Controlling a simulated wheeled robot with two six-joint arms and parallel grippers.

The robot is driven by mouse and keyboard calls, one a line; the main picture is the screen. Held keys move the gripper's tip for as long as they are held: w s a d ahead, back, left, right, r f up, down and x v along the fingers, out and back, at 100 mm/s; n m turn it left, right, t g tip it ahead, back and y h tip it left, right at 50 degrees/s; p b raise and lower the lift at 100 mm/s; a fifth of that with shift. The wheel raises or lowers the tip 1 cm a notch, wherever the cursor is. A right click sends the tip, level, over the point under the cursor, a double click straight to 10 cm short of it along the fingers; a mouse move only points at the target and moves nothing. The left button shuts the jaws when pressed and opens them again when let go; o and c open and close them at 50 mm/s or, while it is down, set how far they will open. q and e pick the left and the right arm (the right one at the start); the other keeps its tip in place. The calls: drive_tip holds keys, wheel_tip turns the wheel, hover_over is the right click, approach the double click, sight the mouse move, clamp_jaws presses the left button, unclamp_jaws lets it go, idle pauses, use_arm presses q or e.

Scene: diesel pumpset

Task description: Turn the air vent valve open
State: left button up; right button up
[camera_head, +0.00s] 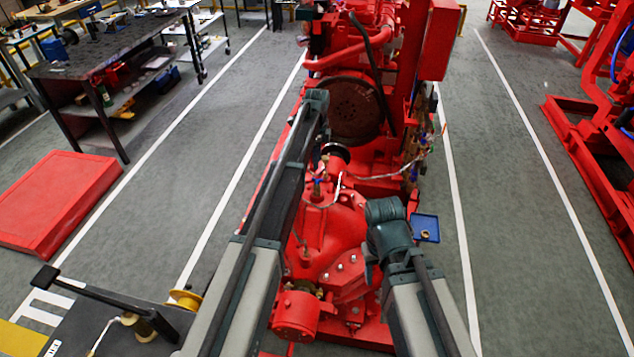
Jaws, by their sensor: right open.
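The red pump (335,235) of the diesel pumpset stands in the middle of the head view. A small fitting with a blue handle (318,187), which looks like the air vent valve, sits on top of it; which way it is turned is too small to tell. My left arm reaches up along the left side of the pump, and its end (316,102) is above and beyond the valve. I cannot make out its jaws. My right gripper (372,268) is open, low at the right side of the pump, apart from the valve. Its fingers are mostly hidden by its wrist.
The red engine (350,105) rises behind. A blue tray (425,228) lies to the right. A dark workbench (110,60) stands at the left.

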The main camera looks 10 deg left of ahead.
sight(317, 180)
use_arm(q)
wheel_tip(317, 180, down, 8)
drive_tip(key=b, duration=0.6)
drive_tip(key=shift+r, duration=0.2)
drive_tip(key=shift+c, duration=0.4)
clamp_jaws()
